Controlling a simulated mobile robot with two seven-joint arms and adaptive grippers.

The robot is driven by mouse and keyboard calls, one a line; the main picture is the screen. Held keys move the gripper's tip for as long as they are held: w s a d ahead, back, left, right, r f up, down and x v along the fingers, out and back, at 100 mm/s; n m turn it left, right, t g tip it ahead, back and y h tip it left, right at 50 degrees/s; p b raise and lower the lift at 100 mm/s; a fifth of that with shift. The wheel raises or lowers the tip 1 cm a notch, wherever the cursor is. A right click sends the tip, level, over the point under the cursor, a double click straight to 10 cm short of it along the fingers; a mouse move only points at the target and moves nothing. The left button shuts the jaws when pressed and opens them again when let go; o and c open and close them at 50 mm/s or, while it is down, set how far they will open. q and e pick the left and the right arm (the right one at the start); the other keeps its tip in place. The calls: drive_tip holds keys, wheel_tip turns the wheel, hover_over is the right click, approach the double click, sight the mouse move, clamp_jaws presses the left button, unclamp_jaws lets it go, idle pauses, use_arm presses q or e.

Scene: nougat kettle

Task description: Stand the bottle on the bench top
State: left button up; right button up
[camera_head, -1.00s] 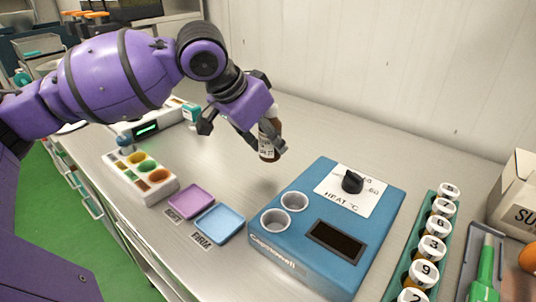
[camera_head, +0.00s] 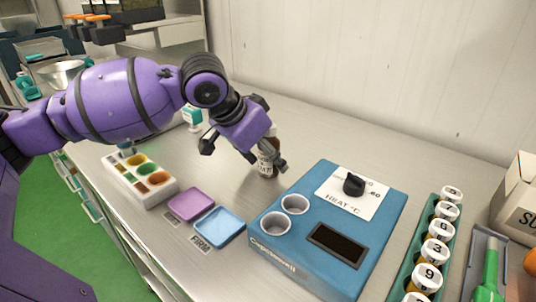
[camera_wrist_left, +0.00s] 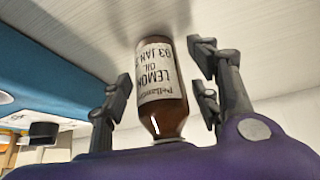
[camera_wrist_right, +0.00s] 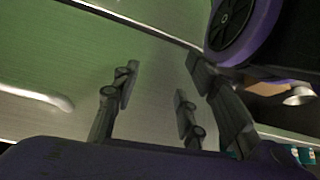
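The brown bottle (camera_head: 267,160) with a pale label stands upright on the metal bench top (camera_head: 232,172), left of the blue heating unit. In the left wrist view the bottle (camera_wrist_left: 162,85) shows its "LEMON OIL" label, with its base against the bench and its neck towards my wrist. My left gripper (camera_wrist_left: 160,75) is open around it, one finger on each side, with small gaps between fingers and bottle. In the head view the near finger and palm partly cover the bottle's upper part. My right gripper (camera_wrist_right: 158,78) is open and empty, above the green floor.
The blue heating unit (camera_head: 281,252) with two wells stands close right of the bottle. A purple tray (camera_head: 188,204), a blue tray (camera_head: 218,227) and a colour-well block (camera_head: 142,178) lie left. A green rack (camera_head: 410,277) of numbered vials is at right. The bench behind the bottle is clear.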

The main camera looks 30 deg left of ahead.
use_arm(q)
drive_tip(key=shift+r, duration=0.1)
drive_tip(key=p+v, duration=0.3)
drive_tip(key=v, duration=0.9)
drive_tip(key=shift+p, duration=0.4)
